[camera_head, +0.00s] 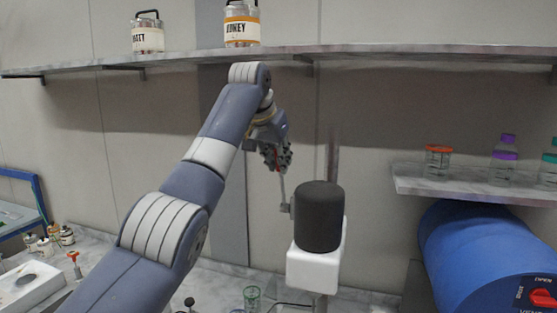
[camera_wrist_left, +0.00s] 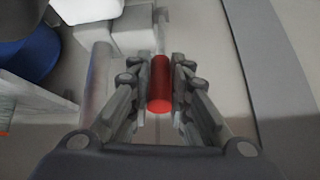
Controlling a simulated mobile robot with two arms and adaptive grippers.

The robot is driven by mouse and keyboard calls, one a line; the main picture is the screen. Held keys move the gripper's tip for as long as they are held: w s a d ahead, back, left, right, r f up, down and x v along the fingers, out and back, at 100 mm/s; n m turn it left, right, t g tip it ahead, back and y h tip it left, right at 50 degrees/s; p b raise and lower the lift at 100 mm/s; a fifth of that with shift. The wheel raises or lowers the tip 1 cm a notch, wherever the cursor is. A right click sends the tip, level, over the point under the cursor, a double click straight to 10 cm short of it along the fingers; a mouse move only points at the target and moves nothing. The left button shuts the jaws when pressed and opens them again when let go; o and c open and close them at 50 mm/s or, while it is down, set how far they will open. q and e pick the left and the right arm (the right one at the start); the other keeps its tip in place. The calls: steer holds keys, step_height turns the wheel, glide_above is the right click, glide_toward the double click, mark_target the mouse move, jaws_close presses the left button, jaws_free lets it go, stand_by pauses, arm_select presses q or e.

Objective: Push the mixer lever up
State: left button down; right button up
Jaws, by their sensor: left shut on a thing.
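The mixer stands in the middle of the head view, with a black cylindrical motor (camera_head: 319,215) on a white block (camera_head: 315,268). A thin grey lever (camera_head: 282,188) rises from its left side. My left gripper (camera_head: 276,158) is at the lever's upper end. In the left wrist view, the lever's red handle (camera_wrist_left: 160,84) lies between the two fingers of my left gripper (camera_wrist_left: 160,90), which are closed around it. The handle is mostly hidden by the gripper in the head view. My right gripper is not in view.
A long shelf (camera_head: 400,54) with labelled jars (camera_head: 241,24) runs above. A small shelf (camera_head: 470,187) with bottles (camera_head: 505,158) and a blue drum-shaped machine (camera_head: 470,250) are at the right. A glass beaker (camera_head: 251,297) stands on the counter below.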

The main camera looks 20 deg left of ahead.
arm_select(q)
steer(key=c, duration=1.5)
jaws_free()
steer(key=shift+w+r, duration=0.1)
steer(key=shift+r, duration=0.1)
steer(key=shift+w+f, duration=0.1)
steer(key=shift+f, duration=0.05)
steer(key=v, duration=1.2)
steer(key=shift+f, duration=0.1)
